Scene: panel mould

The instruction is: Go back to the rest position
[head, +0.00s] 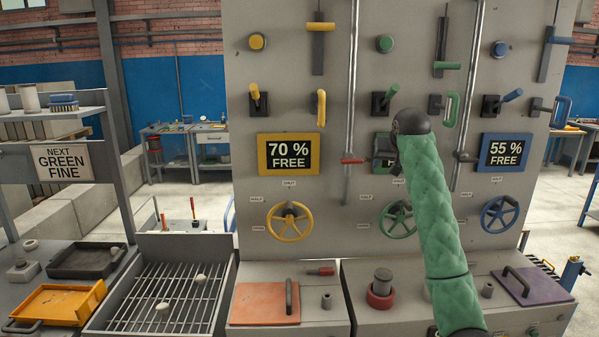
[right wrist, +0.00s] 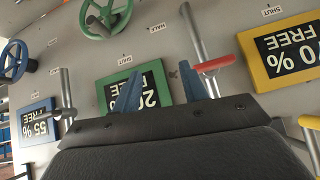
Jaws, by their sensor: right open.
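My right arm (head: 440,220), in a green padded sleeve, rises in front of the grey panel (head: 340,100). Its dark wrist end covers part of the green sign (head: 382,148), and its fingers are hidden there in the head view. In the right wrist view my right gripper (right wrist: 159,78) has its two blue fingers spread apart with nothing between them. They point toward the panel near the green sign (right wrist: 150,85); whether they touch it I cannot tell. The red handle (right wrist: 214,64) on a metal rod is close beside one finger. My left gripper is not in view.
The panel bears yellow, green and blue handwheels (head: 501,214), levers and rods. Below are an orange plate (head: 264,303), a red ring (head: 380,297) and a purple plate (head: 525,284). At left are a wire grate (head: 180,284) and a yellow tray (head: 58,303).

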